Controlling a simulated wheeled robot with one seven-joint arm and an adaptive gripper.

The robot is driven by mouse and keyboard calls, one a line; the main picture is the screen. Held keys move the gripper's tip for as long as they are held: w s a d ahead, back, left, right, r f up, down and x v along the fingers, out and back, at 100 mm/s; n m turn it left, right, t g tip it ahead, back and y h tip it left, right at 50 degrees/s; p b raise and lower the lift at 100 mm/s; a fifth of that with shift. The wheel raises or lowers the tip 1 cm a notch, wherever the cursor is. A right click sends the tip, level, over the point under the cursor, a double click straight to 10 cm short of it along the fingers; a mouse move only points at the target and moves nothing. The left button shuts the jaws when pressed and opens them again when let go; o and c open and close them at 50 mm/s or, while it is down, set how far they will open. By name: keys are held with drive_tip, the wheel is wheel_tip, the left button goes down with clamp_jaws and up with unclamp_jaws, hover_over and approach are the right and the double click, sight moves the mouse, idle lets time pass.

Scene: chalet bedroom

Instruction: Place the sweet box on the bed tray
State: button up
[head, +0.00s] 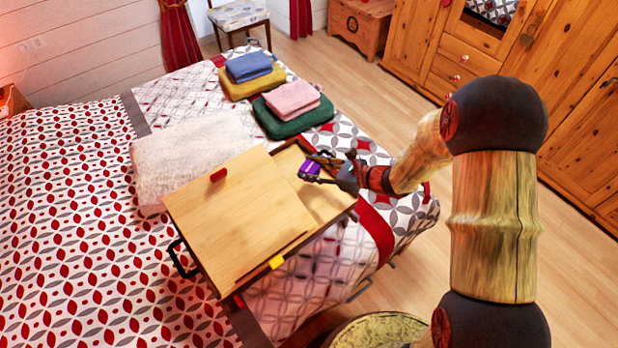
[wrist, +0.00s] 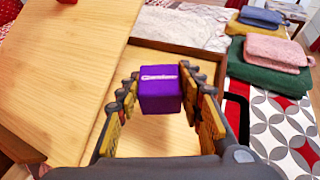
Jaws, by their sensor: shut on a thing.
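The sweet box is a small purple box with pale lettering; it shows in the wrist view (wrist: 161,89) and in the head view (head: 310,168). My gripper (head: 322,168) is shut on it, with one finger on each side in the wrist view (wrist: 168,92). The bed tray (head: 240,212) is a light wooden tray with a dark frame lying on the bed. The box is over the tray's right-hand recessed part (head: 325,198). I cannot tell whether the box touches the tray floor.
A large raised board with a red tab (head: 218,175) covers the tray's left part. Folded green and pink cloths (head: 291,100) and yellow and blue cloths (head: 249,68) lie beyond the tray. A white fluffy blanket (head: 185,150) lies to its left. Wooden floor is free at right.

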drive_tip(key=shift+w+a+f, duration=0.25)
drive_tip(key=shift+w+f, duration=0.25)
drive_tip(key=shift+f, duration=0.25)
drive_tip(key=shift+w+f+b, duration=0.15)
drive_tip(key=shift+f+b, duration=0.75)
drive_tip(key=shift+f, duration=0.7)
drive_tip(key=shift+f, duration=0.1)
drive_tip(key=o, duration=1.1)
drive_tip(key=shift+c, duration=0.2)
drive_tip(key=shift+o, duration=0.4)
